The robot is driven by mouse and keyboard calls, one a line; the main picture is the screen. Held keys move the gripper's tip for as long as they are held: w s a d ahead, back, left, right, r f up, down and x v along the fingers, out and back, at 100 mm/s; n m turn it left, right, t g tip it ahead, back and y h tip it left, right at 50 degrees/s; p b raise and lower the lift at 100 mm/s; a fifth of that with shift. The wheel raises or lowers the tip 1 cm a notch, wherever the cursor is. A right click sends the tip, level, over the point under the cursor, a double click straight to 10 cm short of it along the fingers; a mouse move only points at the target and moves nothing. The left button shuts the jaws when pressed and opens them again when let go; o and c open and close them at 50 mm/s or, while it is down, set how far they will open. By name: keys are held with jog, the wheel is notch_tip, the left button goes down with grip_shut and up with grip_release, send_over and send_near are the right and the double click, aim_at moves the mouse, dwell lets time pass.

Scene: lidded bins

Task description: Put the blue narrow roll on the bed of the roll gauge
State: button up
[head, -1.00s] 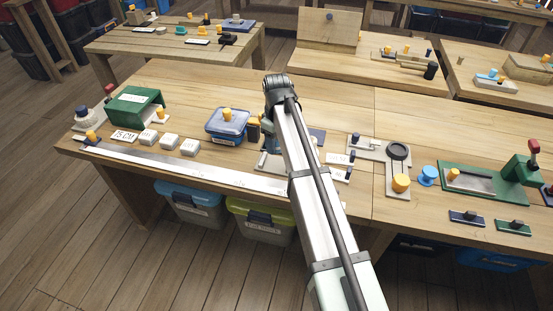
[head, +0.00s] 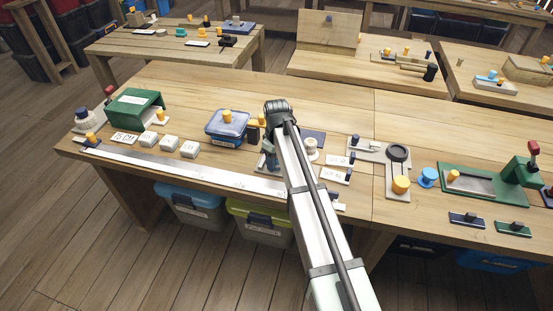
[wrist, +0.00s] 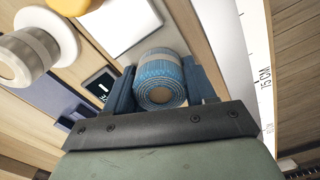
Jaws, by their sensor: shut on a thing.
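My gripper (wrist: 160,88) is shut on the blue roll (wrist: 160,75), with one blue-grey finger on each side of it. The roll is ribbed, and its pale core end faces the wrist camera. A pale grey plate (wrist: 122,24) lies just beyond the roll in the wrist view; I cannot tell for certain whether it is the bed of the roll gauge, or whether the roll touches it. In the head view my gripper (head: 268,160) is low over the bench, beside a grey plate (head: 262,168), and the arm hides part of this area; the roll is not clearly seen there.
A pale roll (head: 311,145) stands on a dark blue mat (head: 318,134) right of my gripper. A blue-lidded box (head: 227,124) is to the left. A long pale rule (head: 180,170) runs along the front edge. Small labelled plates (head: 338,159) lie to the right.

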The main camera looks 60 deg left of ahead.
jog(key=o, duration=1)
jog(key=shift+f, duration=0.1)
jog(key=shift+o, duration=0.2)
notch_tip(320, 180, up, 12)
jog(key=shift+r, duration=0.2)
